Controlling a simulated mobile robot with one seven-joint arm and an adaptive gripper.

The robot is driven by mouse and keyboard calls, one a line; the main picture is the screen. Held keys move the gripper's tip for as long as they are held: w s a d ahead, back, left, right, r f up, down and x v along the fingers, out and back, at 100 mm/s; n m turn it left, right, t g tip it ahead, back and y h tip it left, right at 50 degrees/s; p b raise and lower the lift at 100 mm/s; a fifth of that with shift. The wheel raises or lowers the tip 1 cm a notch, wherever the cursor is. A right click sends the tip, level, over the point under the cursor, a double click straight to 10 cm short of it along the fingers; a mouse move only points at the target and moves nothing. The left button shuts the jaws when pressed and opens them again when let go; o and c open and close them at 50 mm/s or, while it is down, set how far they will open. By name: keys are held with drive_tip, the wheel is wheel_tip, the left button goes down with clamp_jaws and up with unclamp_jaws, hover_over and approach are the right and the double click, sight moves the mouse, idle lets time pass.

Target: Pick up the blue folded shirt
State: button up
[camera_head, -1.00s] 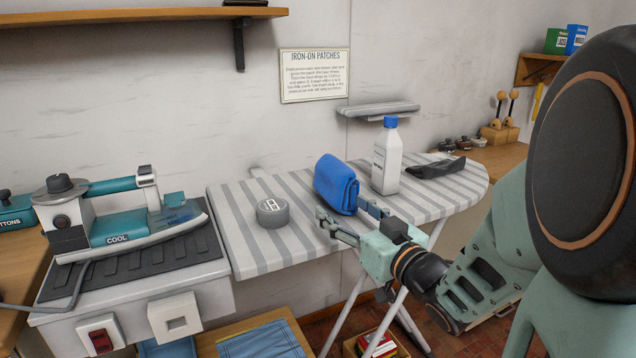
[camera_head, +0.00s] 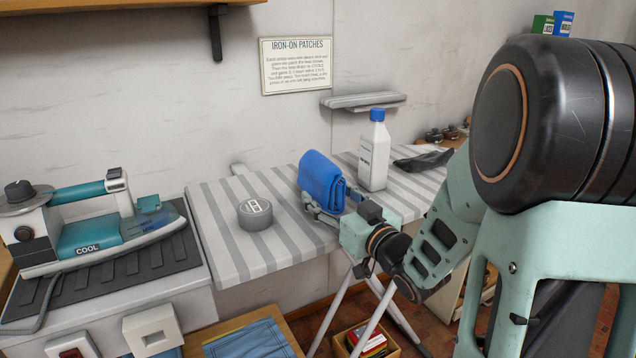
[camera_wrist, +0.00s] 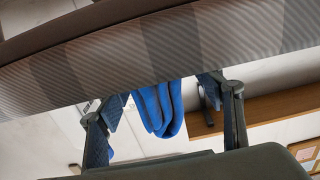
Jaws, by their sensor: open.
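The blue folded shirt (camera_head: 322,180) stands folded on the striped ironing board (camera_head: 225,235). My gripper (camera_head: 328,207) is open at the near, lower side of the shirt, low over the board. In the wrist view, which looks upside down, the shirt (camera_wrist: 158,107) shows between the two spread fingers (camera_wrist: 160,100), with the striped board across the top. A gap shows between the shirt and each finger there. I cannot tell how far the fingers reach along its sides.
A white bottle with a blue cap (camera_head: 375,155) stands just right of the shirt. A round grey tin (camera_head: 255,214) sits left of it, and a dark cloth (camera_head: 424,160) lies farther right. A teal iron (camera_head: 95,232) rests on a stand at left.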

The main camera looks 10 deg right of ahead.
drive_tip(key=b+x, duration=0.1)
drive_tip(key=x, duration=0.3)
drive_tip(key=shift+w+a, duration=0.15)
drive_tip(key=shift+w, duration=0.2)
drive_tip(key=shift+r, duration=0.1)
drive_tip(key=c, duration=1.4)
drive_tip(key=shift+r, duration=0.3)
drive_tip(key=shift+c, duration=0.2)
